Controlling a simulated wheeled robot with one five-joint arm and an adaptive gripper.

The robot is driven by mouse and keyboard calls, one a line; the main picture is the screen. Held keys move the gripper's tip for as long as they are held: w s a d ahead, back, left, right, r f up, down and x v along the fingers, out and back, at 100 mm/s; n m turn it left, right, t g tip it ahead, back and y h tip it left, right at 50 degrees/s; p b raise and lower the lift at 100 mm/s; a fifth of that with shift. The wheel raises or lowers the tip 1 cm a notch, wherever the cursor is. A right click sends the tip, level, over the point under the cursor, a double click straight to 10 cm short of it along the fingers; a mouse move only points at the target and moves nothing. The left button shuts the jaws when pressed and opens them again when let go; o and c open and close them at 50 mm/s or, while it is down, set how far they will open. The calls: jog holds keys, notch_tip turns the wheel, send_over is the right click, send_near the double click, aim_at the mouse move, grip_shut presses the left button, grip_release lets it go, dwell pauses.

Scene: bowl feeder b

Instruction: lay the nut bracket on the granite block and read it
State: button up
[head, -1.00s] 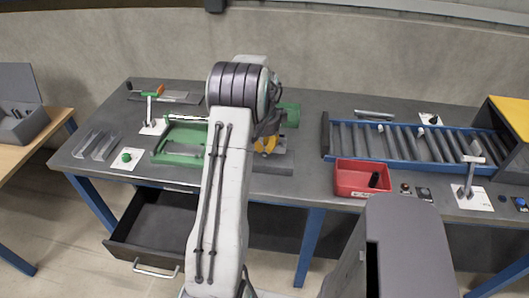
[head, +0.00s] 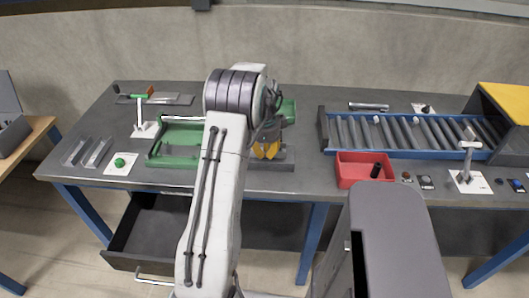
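My arm reaches over the bench from the front, and my gripper (head: 268,132) hangs at its end, small, dark and partly behind the arm. Just below it is a yellow-orange piece (head: 265,151); I cannot tell whether it touches my fingers. This piece stands by a low dark grey block (head: 284,160) at the bench's front edge, which may be the granite block. No nut bracket can be made out. Whether my fingers are open or hold anything is hidden.
A green tray (head: 172,161) lies left of my arm. A green part (head: 288,111) stands behind my gripper. A red bin (head: 346,175) and a roller conveyor (head: 405,153) are to the right. A drawer (head: 122,248) stands open below the bench.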

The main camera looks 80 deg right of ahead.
jog(key=o, duration=0.4)
jog(key=shift+o, duration=0.2)
notch_tip(320, 180, up, 12)
jog(key=a+b, duration=0.1)
jog(key=b, duration=0.2)
jog(key=shift+a+b, duration=0.15)
jog(key=shift+b, duration=0.25)
